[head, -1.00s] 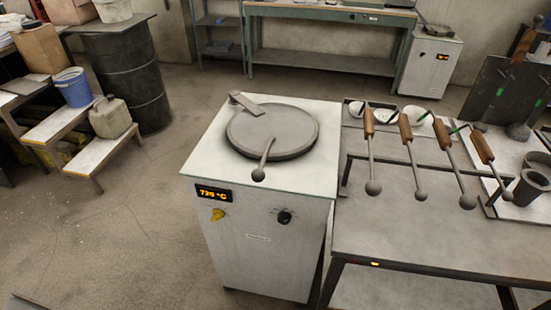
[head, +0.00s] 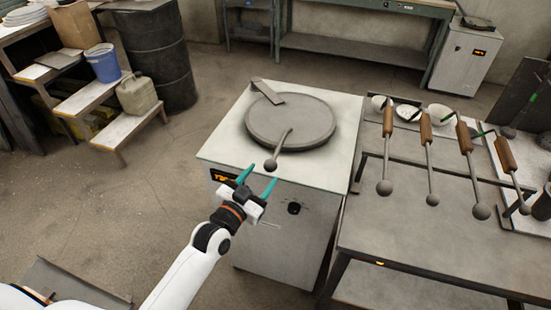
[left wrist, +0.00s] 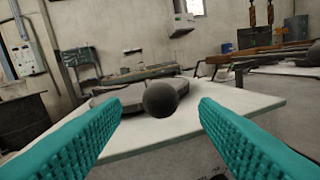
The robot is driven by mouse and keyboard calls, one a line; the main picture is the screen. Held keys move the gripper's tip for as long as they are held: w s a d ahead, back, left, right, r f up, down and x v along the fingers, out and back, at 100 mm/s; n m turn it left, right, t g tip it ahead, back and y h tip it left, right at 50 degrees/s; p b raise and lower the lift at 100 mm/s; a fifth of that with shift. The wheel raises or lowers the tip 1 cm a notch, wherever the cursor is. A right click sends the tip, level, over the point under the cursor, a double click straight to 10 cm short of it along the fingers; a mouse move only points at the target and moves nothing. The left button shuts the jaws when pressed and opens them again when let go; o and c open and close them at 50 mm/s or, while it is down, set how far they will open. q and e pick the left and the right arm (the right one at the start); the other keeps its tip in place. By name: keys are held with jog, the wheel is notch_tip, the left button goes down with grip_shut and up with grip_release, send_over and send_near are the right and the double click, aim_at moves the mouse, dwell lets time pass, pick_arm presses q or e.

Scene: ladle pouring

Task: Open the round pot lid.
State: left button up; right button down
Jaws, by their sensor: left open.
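The round grey pot lid (head: 290,122) lies flat and closed on top of the white furnace cabinet (head: 222,146). Its handle (head: 280,150) is a rod ending in a dark ball (head: 270,165) that juts past the lid's front edge. A flat hinge plate (head: 267,92) is at the back. My left gripper (head: 257,183) is open, its teal fingers just in front of the ball and apart from it. In the left wrist view the ball (left wrist: 160,98) sits between the two open fingers (left wrist: 158,118), farther ahead, with the lid (left wrist: 105,96) behind it. My right gripper is not in view.
A table (head: 400,225) stands at the right with several wooden-handled ladles (head: 426,130) over its edge and white bowls (head: 440,113) behind. A stepped stand (head: 110,132) with a blue bucket (head: 103,63) is at the left. The floor (head: 140,200) between is clear.

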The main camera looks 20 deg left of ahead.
aim_at(269, 167)
pick_arm(q)
jog(key=x, duration=0.7)
jog(key=shift+w+d+p, duration=0.1)
jog(key=shift+w+p, duration=0.15)
jog(key=shift+p, duration=0.05)
grip_shut()
jog(key=shift+s, duration=0.1)
